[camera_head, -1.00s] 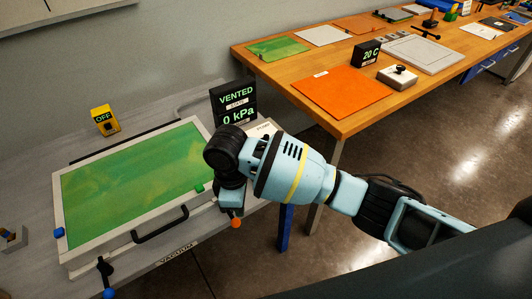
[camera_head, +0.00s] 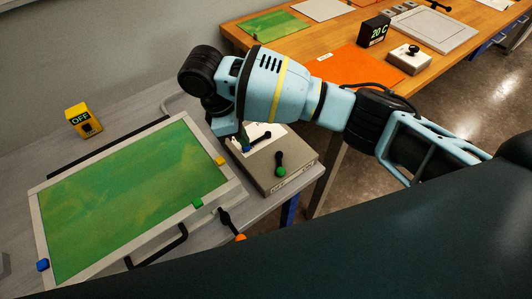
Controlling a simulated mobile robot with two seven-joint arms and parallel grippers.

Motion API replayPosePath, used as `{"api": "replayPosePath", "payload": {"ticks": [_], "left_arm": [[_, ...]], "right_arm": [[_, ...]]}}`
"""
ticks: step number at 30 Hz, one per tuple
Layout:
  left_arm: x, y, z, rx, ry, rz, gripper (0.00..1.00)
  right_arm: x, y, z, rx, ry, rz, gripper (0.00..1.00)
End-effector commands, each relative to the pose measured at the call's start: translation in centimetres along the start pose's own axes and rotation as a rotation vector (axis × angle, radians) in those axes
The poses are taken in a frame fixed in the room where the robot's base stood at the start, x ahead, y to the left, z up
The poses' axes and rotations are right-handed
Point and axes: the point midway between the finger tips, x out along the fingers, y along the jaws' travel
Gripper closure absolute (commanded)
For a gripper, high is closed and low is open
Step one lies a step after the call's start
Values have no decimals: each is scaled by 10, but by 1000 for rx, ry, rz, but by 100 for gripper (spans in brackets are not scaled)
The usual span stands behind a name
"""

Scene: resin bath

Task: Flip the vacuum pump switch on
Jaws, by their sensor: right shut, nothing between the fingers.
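A yellow box (camera_head: 83,120) with a small display reading OFF and a dark knob stands at the back left of the grey bench. A light box (camera_head: 300,172) sits at the bench's right end. I cannot tell which of these carries the pump switch. My right gripper (camera_head: 245,146) points down over the left part of the light box, shut and empty. It is left of the green-knobbed lever and apart from it. My left gripper is out of view.
A framed green panel (camera_head: 130,200) with a black handle fills the bench's left. The wooden table (camera_head: 322,70) behind holds an orange sheet and a 20 C display (camera_head: 376,31).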

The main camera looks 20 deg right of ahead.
Motion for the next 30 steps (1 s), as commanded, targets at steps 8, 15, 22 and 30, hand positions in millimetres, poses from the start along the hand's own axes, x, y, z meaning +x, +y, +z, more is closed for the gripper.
{"api": "replayPosePath", "payload": {"ticks": [8, 15, 22, 30], "left_arm": [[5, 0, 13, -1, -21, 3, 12], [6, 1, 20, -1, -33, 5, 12], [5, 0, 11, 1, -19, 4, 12], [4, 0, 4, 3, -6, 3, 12]], "right_arm": [[39, -1, -1, -1, -2, -9, 100], [81, -1, 0, 1, -2, -5, 100], [106, 1, 17, 3, -1, 2, 100], [117, 0, 34, 1, 1, 1, 100]]}}
